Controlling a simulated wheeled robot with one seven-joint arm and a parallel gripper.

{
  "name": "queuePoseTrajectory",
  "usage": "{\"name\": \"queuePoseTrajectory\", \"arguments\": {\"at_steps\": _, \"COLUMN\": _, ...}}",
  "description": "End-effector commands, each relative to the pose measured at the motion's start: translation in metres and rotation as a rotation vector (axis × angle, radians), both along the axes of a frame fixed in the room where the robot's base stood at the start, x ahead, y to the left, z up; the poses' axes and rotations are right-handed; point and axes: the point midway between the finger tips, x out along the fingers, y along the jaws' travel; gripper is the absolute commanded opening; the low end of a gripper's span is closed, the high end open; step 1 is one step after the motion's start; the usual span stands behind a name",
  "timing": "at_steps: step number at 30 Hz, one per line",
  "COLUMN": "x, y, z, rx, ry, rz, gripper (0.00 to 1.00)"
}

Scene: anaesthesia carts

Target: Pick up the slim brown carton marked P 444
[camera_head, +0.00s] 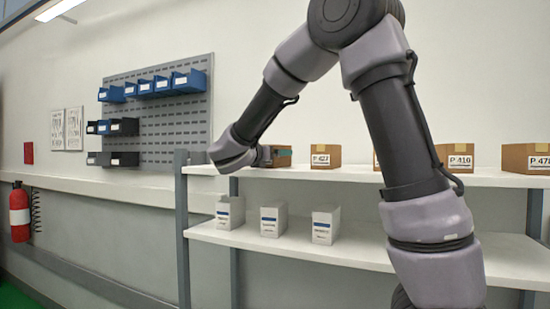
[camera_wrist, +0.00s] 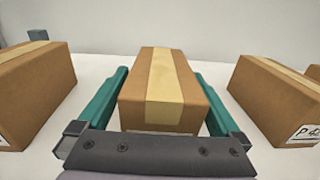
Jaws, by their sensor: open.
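A brown carton with a tan tape strip (camera_wrist: 138,95) stands on the upper shelf, between the two teal fingers of my gripper (camera_wrist: 160,76) in the wrist view. The fingers are open, one along each side, with a narrow gap visible on the left. Its front label is almost wholly hidden by the gripper body, so I cannot read whether it is P 444. In the head view this carton (camera_head: 284,157) shows partly behind my gripper (camera_head: 268,154) near the left end of the shelf.
Brown cartons stand on the left (camera_wrist: 38,90) and right (camera_wrist: 275,100) in the wrist view. In the head view, more labelled cartons (camera_head: 326,151) line the upper shelf (camera_head: 345,174); my arm hides part of one. White boxes (camera_head: 325,225) stand on the lower shelf.

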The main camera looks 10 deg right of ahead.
Motion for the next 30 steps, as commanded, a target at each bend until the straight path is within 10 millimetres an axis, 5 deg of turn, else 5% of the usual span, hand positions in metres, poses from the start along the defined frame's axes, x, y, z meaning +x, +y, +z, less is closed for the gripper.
{"name": "queuePoseTrajectory", "arguments": {"at_steps": 11, "x": 0.011, "y": -0.009, "z": 0.0, "rx": -0.001, "ry": 0.001, "rz": 0.001, "gripper": 1.0}}
{"name": "queuePoseTrajectory", "arguments": {"at_steps": 18, "x": 0.011, "y": -0.009, "z": 0.0, "rx": 0.0, "ry": 0.0, "rz": 0.001, "gripper": 0.12}}
{"name": "queuePoseTrajectory", "arguments": {"at_steps": 26, "x": 0.011, "y": -0.009, "z": 0.003, "rx": 0.002, "ry": -0.001, "rz": 0.001, "gripper": 0.1}}
{"name": "queuePoseTrajectory", "arguments": {"at_steps": 30, "x": 0.011, "y": -0.009, "z": 0.02, "rx": 0.005, "ry": -0.004, "rz": 0.001, "gripper": 0.1}}
